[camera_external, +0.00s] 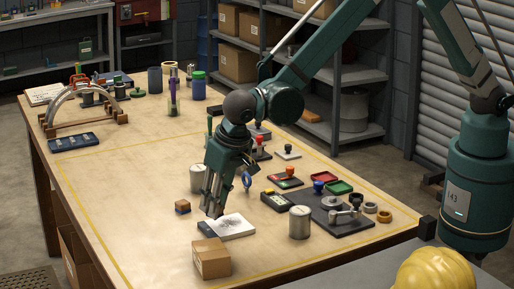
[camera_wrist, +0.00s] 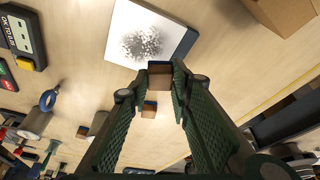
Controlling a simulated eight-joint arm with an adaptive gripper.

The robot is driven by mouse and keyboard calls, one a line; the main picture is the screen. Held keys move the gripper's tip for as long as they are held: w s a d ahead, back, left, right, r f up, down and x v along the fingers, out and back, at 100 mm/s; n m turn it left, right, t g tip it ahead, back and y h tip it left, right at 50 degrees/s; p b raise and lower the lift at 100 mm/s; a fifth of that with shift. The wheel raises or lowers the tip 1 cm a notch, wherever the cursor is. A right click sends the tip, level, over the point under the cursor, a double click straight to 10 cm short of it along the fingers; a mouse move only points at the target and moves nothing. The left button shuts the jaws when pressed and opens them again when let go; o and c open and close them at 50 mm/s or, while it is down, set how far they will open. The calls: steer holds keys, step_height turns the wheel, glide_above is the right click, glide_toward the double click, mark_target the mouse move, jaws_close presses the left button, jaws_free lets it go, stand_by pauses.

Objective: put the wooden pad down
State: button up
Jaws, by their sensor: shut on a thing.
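The wooden pad (camera_wrist: 160,76) is a small brown block between my fingertips in the wrist view. My gripper (camera_wrist: 158,88) is shut on it. In the external view my gripper (camera_external: 213,212) points down over the front part of the table, close to the left edge of a white booklet (camera_external: 233,226). The held pad is not clearly visible there, and its height above the table cannot be told. A second small wooden block with a dark blue band (camera_external: 182,207) stands on the table to the left; it also shows in the wrist view (camera_wrist: 149,110).
A cardboard box (camera_external: 211,258) stands in front of the booklet. A metal can (camera_external: 299,222) and a dark plate with parts (camera_external: 345,224) lie to the right. A light cylinder (camera_external: 196,178) stands behind my gripper. The table's left middle (camera_external: 120,190) is clear.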

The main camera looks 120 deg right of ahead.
steer(key=shift+f, duration=1.35)
steer(key=shift+f, duration=0.2)
steer(key=o, duration=0.8)
steer(key=shift+r, duration=0.2)
steer(key=v, duration=1.2)
steer(key=shift+r, duration=0.1)
